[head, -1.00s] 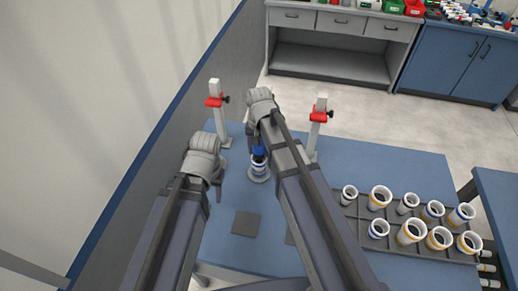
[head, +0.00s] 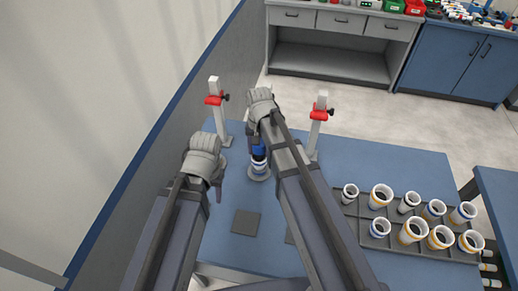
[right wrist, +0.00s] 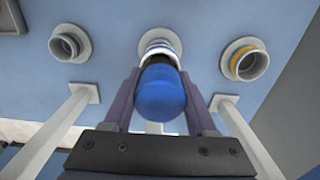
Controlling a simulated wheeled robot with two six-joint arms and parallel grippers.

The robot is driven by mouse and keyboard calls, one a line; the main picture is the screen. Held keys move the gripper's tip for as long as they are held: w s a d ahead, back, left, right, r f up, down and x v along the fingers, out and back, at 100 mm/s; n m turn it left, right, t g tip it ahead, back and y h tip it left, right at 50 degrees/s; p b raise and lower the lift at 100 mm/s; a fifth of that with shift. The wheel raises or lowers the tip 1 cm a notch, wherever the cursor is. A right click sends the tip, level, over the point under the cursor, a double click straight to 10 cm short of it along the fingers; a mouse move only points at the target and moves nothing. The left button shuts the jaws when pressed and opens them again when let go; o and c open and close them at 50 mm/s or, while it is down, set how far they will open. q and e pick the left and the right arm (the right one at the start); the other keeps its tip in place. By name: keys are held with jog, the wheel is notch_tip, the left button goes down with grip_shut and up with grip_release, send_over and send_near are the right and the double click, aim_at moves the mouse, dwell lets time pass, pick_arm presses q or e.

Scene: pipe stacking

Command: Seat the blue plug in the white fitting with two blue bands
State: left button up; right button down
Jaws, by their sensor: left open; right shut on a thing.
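The blue plug (right wrist: 162,95) sits between the two fingers of my right gripper (right wrist: 161,74), which is shut on it. In the head view the blue plug (head: 258,151) shows beside my right arm. The white fitting with two blue bands (head: 259,168) stands upright on the blue table, right below the plug. In the right wrist view this fitting (right wrist: 160,42) lies just beyond the plug, with a dark part between them. I cannot tell how far the plug is in. My left gripper (head: 219,188) is open and empty, left of the fitting.
Two posts with red clamps (head: 214,100) (head: 319,115) stand at the table's far side. A grey tray (head: 350,212) with several banded fittings is at right. The right wrist view shows a plain fitting (right wrist: 68,45) and an orange-banded fitting (right wrist: 245,62) beside the target.

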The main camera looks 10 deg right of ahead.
jog(key=shift+f+b, duration=0.4)
jog(key=shift+f, duration=0.05)
jog(key=shift+c, duration=0.6)
grip_release()
notch_tip(320, 180, up, 8)
jog(key=p, duration=0.8)
jog(key=shift+f, duration=0.1)
jog(key=s+a+n, duration=0.2)
jog(key=s+n, duration=0.2)
jog(key=s, duration=0.3)
jog(key=s+a+n+h+b, duration=0.1)
jog(key=s+a+n, duration=0.2)
jog(key=s, duration=0.5)
jog(key=shift+a+f+n, duration=0.3)
jog(key=shift+f+n, duration=0.15)
jog(key=shift+n, duration=0.25)
